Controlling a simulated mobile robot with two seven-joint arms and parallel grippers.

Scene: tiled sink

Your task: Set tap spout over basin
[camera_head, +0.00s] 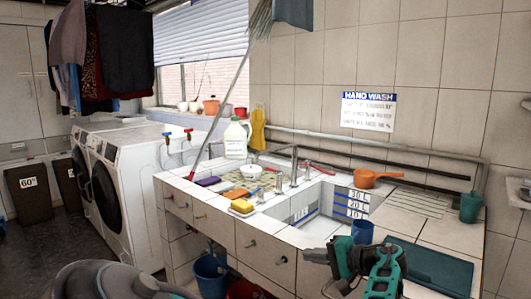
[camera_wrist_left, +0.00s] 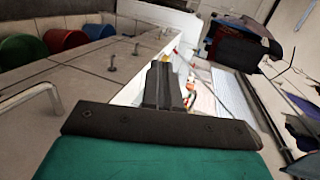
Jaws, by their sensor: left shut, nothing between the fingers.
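The metal tap (camera_head: 294,165) stands on the tiled counter behind the basin in the head view. Its thin spout appears to reach left from the upright, toward the counter left of the basin. Small upright tap handles (camera_head: 279,184) stand near it. The white basin (camera_head: 318,230) is sunk in the counter, with blue volume marks on its inner wall. My left gripper (camera_head: 316,256) is at the counter's front right, in front of the basin and apart from the tap. Its dark fingers point left and are shut and empty; they also show in the left wrist view (camera_wrist_left: 165,88). My right gripper is not seen.
A blue cup (camera_head: 362,231) stands just behind my left gripper. An orange pan (camera_head: 374,178) and a green cup (camera_head: 470,207) are at the right. A blue bucket (camera_head: 210,276) is below.

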